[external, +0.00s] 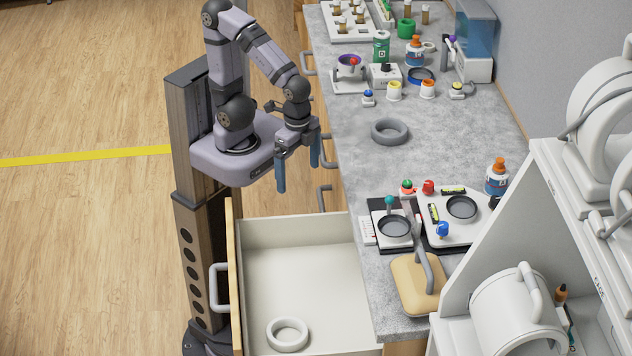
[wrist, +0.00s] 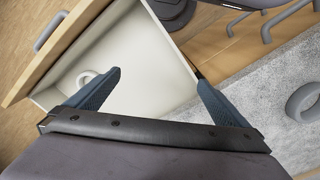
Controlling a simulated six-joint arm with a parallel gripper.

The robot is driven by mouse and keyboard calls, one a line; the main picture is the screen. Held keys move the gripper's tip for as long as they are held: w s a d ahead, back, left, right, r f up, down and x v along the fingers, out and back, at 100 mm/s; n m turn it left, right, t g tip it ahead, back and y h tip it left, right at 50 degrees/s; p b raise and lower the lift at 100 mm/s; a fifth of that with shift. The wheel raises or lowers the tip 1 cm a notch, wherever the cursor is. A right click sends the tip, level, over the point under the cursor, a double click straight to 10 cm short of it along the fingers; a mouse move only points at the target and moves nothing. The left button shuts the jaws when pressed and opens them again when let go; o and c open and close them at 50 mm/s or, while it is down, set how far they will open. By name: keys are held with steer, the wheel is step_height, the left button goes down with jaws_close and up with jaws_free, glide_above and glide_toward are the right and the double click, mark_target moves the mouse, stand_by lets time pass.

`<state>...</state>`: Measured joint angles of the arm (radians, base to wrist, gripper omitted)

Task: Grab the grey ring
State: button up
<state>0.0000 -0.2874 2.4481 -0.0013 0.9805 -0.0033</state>
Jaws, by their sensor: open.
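The grey ring (external: 389,132) lies flat on the bare middle of the grey counter in the external view. It also shows at the right edge of the wrist view (wrist: 304,101), partly cut off. My gripper (external: 298,174) is open and empty, with its blue fingers pointing down. It hangs to the left of the counter's edge, left of and lower in the picture than the ring. In the wrist view my gripper (wrist: 160,82) has its two fingers wide apart, with nothing between them.
An open drawer (external: 243,262) below holds a white ring (external: 287,334). Scales (external: 396,229), small bottles and a beige block with a grey handle (external: 418,285) stand on the counter's near part. Several jars and a rack (external: 340,30) stand at the far end. Counter around the grey ring is clear.

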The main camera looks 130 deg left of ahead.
steer(key=w+a+n+t+y, duration=0.15)
steer(key=w+a, duration=0.25)
steer(key=a, duration=0.4)
steer(key=w+a+n+t+y, duration=0.15)
steer(key=w+a, duration=0.25)
steer(key=a, duration=0.4)
steer(key=a+t+y, duration=0.1)
steer(key=a, duration=0.6)
steer(key=a+r+t+y, duration=0.1)
steer(key=a+t, duration=0.1)
steer(key=a, duration=0.6)
steer(key=a+r+t+y, duration=0.1)
steer(key=a+y, duration=0.1)
steer(key=a, duration=0.5)
steer(key=shift+s+a+r+t, duration=0.25)
steer(key=shift+s+t, duration=0.05)
steer(key=shift+t, duration=0.1)
steer(key=s+a+t, duration=0.2)
steer(key=s+a, duration=0.1)
steer(key=t+h, duration=0.3)
glide_above(387, 128)
steer(key=s+d, duration=0.5)
steer(key=f, duration=0.5)
steer(key=shift+w+f+b, duration=0.15)
steer(key=shift+w+b, duration=0.25)
steer(key=shift+f, duration=0.4)
steer(key=shift+f+p+x, duration=0.2)
steer(key=shift+p+x, duration=0.6)
steer(key=shift+x, duration=2.9)
